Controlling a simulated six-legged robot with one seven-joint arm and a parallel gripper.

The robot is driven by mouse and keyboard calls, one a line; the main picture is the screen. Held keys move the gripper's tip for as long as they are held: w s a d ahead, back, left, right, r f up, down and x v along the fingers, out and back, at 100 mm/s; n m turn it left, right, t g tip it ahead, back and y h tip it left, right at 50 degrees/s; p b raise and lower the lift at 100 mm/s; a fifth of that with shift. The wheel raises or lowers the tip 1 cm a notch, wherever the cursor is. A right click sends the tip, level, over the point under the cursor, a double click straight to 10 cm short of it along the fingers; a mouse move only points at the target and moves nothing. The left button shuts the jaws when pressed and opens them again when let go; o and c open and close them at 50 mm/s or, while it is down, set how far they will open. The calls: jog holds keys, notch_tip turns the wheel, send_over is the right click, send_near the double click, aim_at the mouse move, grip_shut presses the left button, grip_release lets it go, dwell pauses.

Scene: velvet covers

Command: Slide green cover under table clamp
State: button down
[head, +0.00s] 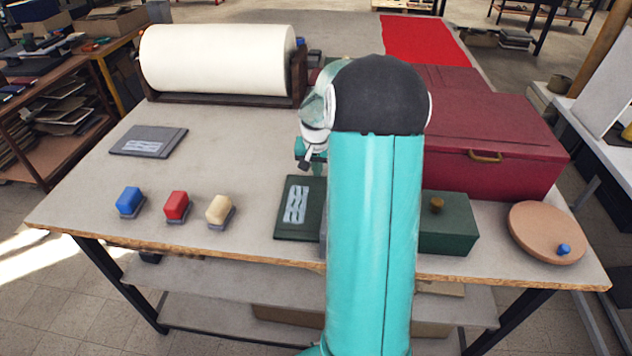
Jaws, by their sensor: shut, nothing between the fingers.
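A dark green cover (287,229) with a pale patterned label lies flat near the front edge of the table, left of my arm. Its right side runs up to my arm, which hides what lies there. My gripper (304,166) is small and partly hidden, just above and beyond the cover's far edge, apart from it as far as I can tell. It is shut and holds nothing. I cannot make out the table clamp; my arm covers the middle of the table.
A white roll (218,58) stands at the back left. A grey cover (148,141) and blue (130,201), red (176,205) and cream (219,209) blocks lie left. Right are a maroon chest (515,140), a green box (455,236) and a round board (530,235).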

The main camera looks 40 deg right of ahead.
jog(key=w+d+v, duration=0.1)
jog(key=v, duration=0.5)
jog(key=shift+w+d+r, duration=0.2)
jog(key=shift+d+r, duration=0.15)
jog(key=shift+r, duration=0.2)
dwell(0.7)
